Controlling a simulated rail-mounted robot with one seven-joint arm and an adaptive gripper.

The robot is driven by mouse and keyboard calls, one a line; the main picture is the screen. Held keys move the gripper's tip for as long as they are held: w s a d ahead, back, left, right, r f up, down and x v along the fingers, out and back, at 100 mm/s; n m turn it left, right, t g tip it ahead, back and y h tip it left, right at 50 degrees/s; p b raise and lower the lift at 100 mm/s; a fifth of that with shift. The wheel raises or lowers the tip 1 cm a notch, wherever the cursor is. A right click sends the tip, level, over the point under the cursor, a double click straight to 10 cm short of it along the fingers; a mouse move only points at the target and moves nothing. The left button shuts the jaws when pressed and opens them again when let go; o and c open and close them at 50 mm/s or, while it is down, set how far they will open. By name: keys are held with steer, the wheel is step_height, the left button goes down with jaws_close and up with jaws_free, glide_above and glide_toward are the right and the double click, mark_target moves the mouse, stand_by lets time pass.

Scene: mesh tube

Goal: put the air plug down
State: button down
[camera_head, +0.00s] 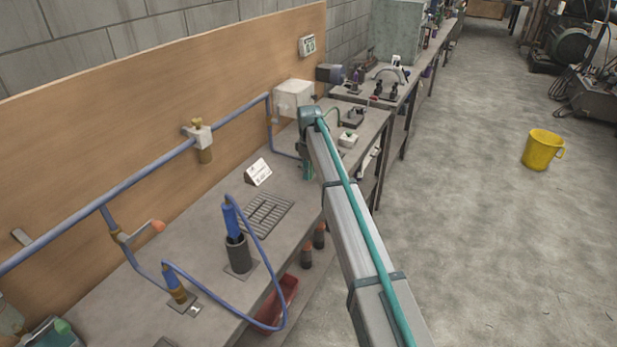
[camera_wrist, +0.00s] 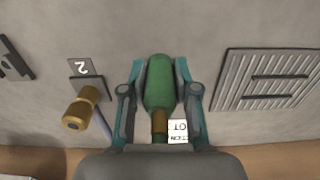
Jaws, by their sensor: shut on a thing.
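The air plug (camera_wrist: 159,85) appears to be the green, bottle-shaped body with a brass end in the wrist view. My gripper (camera_wrist: 159,75) is shut on it, with a teal-edged finger on each side. The plug lies over the grey bench top in this view; its height above the bench is hard to tell. In the head view my gripper (camera_head: 308,167) shows only as a teal-green part beyond the end of my arm, beside the bench's middle. The plug cannot be told apart there.
A slotted grille (camera_head: 265,213) (camera_wrist: 265,80) is set in the bench. A brass fitting (camera_wrist: 80,108) stands beside a "2" label. A white sign (camera_head: 258,172) stands near. A blue-handled tool (camera_head: 231,219) sits in a dark holder (camera_head: 239,255), its blue hose looping over the front edge.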

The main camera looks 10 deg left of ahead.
mark_target(308, 187)
steer(key=shift+w+a+f, duration=0.1)
steer(key=shift+w+f, duration=0.1)
steer(key=shift+w, duration=0.05)
steer(key=shift+w+f+p, duration=0.1)
steer(key=shift+f+p, duration=0.45)
steer(key=shift+f, duration=1.15)
steer(key=shift+f, duration=0.1)
steer(key=shift+f, duration=0.35)
steer(key=shift+f, duration=0.2)
steer(key=c, duration=0.9)
jaws_free()
steer(key=shift+o, duration=0.2)
steer(key=shift+r, duration=0.1)
